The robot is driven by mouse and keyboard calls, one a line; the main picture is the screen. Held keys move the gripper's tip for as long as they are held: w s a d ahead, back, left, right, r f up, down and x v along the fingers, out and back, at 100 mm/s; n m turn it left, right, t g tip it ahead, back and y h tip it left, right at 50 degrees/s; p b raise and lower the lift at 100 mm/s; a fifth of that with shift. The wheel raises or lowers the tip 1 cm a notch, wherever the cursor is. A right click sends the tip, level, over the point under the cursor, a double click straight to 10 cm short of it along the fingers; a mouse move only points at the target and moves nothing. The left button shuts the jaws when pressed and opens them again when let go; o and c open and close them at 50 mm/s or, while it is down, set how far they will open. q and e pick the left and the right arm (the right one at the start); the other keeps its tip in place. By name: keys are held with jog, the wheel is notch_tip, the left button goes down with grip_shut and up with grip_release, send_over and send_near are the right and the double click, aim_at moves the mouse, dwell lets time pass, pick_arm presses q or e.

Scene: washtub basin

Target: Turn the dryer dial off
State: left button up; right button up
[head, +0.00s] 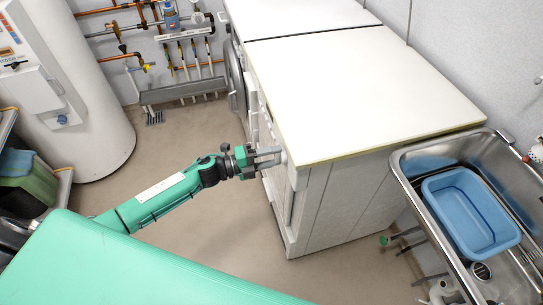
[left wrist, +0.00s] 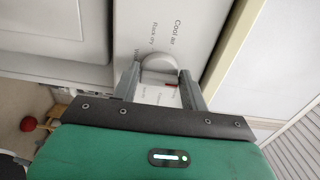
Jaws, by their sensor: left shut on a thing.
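The dryer (head: 345,95) is the nearer of two white machines side by side, with its front facing left. In the left wrist view its white control panel (left wrist: 200,28) carries printed words, among them "Cool air" and "Rack dry". The round, light grey dial (left wrist: 159,63) sits on this panel. My left gripper (head: 277,156) reaches the dryer's front near its upper near corner. In the left wrist view the gripper (left wrist: 160,76) has one finger on each side of the dial and is shut on it. A small red mark shows between the fingers. My right gripper is in neither view.
A steel sink (head: 408,170) with a blue basin (head: 470,210) stands at the right. A white tank (head: 70,90) stands at the left, with pipes and valves on the back wall. The floor (head: 190,125) in front of the machines is clear.

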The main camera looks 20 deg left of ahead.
pick_arm(q)
jog(key=o, duration=1)
jog(key=shift+b+v, duration=1.1)
jog(key=shift+v, duration=5.85)
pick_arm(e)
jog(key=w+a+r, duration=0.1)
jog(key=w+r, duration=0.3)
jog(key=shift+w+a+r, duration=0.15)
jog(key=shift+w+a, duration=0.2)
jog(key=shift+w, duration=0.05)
